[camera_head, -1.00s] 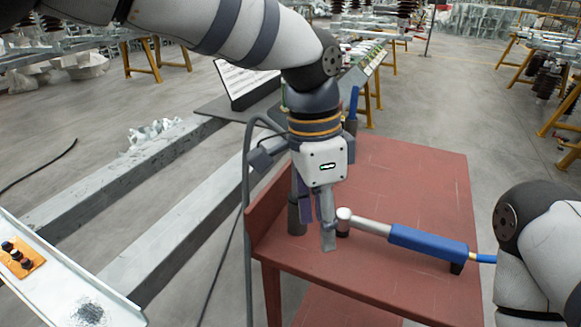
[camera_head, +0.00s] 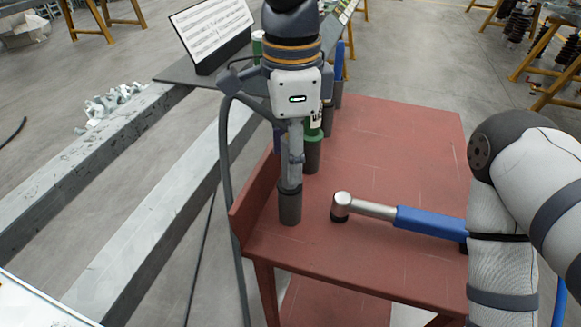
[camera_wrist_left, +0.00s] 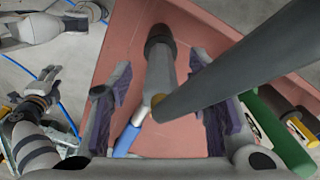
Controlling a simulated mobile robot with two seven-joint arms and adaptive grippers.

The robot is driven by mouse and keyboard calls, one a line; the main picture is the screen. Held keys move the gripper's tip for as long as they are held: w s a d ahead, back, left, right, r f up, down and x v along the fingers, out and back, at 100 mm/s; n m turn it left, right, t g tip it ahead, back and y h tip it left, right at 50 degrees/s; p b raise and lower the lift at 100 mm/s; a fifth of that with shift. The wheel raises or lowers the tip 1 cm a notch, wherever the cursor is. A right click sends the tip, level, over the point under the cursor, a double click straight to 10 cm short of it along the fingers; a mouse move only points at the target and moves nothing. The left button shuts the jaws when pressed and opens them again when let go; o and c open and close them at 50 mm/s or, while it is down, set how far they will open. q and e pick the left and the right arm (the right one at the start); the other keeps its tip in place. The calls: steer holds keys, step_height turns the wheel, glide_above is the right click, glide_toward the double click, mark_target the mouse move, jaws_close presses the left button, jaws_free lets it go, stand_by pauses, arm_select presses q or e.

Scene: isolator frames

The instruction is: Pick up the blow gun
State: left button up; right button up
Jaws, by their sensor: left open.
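What I take for the blow gun is a grey tool standing upright in a dark cup (camera_head: 290,207) at the table's near left corner. In the left wrist view, its grey body (camera_wrist_left: 160,72) lies between my fingers, with a brass-coloured fitting and a thick grey hose (camera_wrist_left: 235,65). My left gripper (camera_head: 291,170) is above the cup, pointing down, and open. Its purple-padded fingers are on either side of the tool, with gaps showing. My right gripper (camera_wrist_left: 42,82) is small at the left of the wrist view; its jaws are unclear.
A blue-handled tool (camera_head: 430,221) with a metal head lies on the red table (camera_head: 400,150), right of the cup. A green bottle (camera_head: 312,132) and more holders stand behind along the left edge. Grey beams (camera_head: 70,165) lie left. The table's back right is clear.

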mark_target(283, 187)
arm_select(q)
step_height(283, 187, down, 2)
steer(key=shift+a+f, duration=0.1)
steer(key=shift+f, duration=0.05)
jaws_close()
